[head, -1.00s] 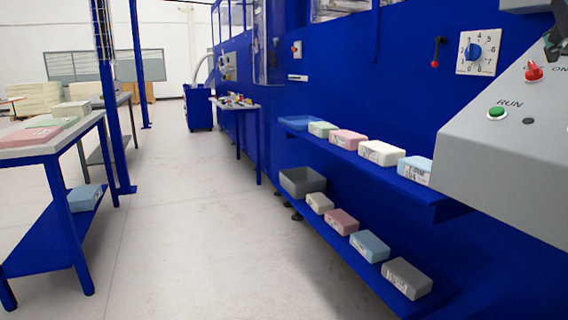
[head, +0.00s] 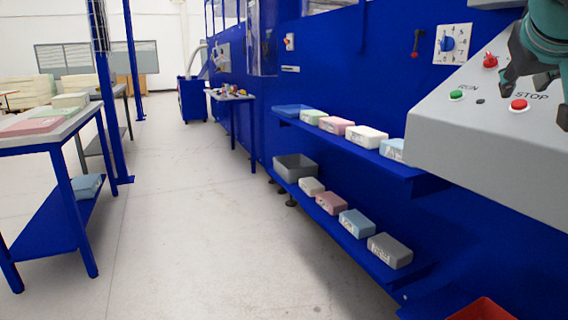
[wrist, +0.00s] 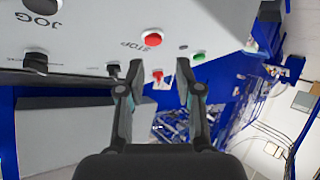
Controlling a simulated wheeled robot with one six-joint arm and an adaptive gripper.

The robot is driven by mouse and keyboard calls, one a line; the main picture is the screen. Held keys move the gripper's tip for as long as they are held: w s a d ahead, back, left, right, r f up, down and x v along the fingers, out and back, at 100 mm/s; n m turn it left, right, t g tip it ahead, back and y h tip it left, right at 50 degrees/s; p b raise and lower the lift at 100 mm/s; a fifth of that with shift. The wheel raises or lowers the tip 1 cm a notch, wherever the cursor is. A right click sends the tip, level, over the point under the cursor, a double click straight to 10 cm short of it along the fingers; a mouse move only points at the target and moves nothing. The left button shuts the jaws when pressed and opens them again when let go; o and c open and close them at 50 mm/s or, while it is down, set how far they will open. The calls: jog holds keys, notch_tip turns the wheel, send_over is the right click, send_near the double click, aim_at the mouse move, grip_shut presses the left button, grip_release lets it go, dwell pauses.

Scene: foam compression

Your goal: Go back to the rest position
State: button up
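My gripper (head: 536,98) is at the upper right of the head view, in front of the grey control panel (head: 470,150). In the wrist view my gripper (wrist: 160,70) has its two dark fingers apart with nothing between them, so it is open and empty. The panel carries a green RUN button (head: 457,94), a red STOP button (head: 519,105) and a red switch (head: 490,61). In the wrist view the STOP button (wrist: 152,40) lies beyond the fingertips. I cannot tell the exact gap between fingers and panel.
Two blue shelves hold foam blocks, including a grey block (head: 390,250), and a grey bin (head: 295,168). A red container (head: 482,309) shows at the bottom right. A table (head: 50,140) with blocks stands at left. The floor (head: 200,220) between is clear.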

jog(key=s+a+f+n+g+y, duration=0.1)
jog(key=a+f, duration=0.5)
jog(key=f, duration=0.7)
jog(key=s+a+f+n+g+y, duration=0.1)
jog(key=s+a+f, duration=0.5)
jog(key=f, duration=0.8)
jog(key=s+a+f+g+y, duration=0.2)
jog(key=a+f, duration=0.5)
jog(key=f, duration=0.6)
jog(key=s+y, duration=0.1)
jog(key=y, duration=0.1)
jog(key=shift+s+a+f+n+g+y, duration=0.2)
jog(key=shift+s+n+g+y, duration=0.15)
jog(key=shift+n+g+y, duration=0.05)
jog(key=shift+d, duration=0.15)
